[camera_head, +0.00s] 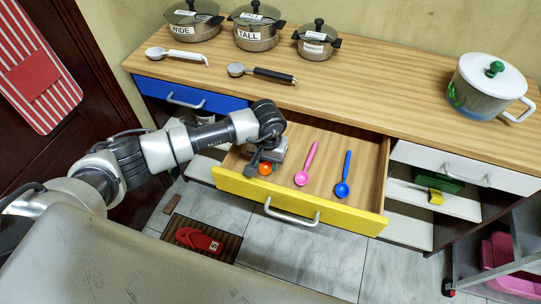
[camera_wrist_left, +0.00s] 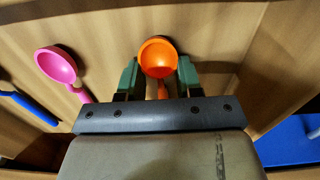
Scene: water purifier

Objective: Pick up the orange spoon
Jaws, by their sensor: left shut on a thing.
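The orange spoon (camera_head: 265,168) lies at the left side of the open yellow drawer (camera_head: 300,204), mostly hidden by my gripper in the head view. In the left wrist view its orange bowl (camera_wrist_left: 158,58) shows beyond the fingertips, with a short piece of handle below. My left gripper (camera_head: 264,160) reaches down into the drawer and is shut on the spoon's handle. Its green fingers (camera_wrist_left: 158,80) stand on either side of the spoon in the wrist view. I cannot tell whether the spoon is clear of the drawer floor. My right gripper is not in view.
A pink spoon (camera_head: 307,164) and a blue spoon (camera_head: 344,176) lie to the right in the drawer. Several lidded pots and two ladles stand or lie on the wooden counter (camera_head: 390,97). The blue drawer (camera_head: 190,94) is shut. Red slippers (camera_head: 198,240) lie on a floor mat.

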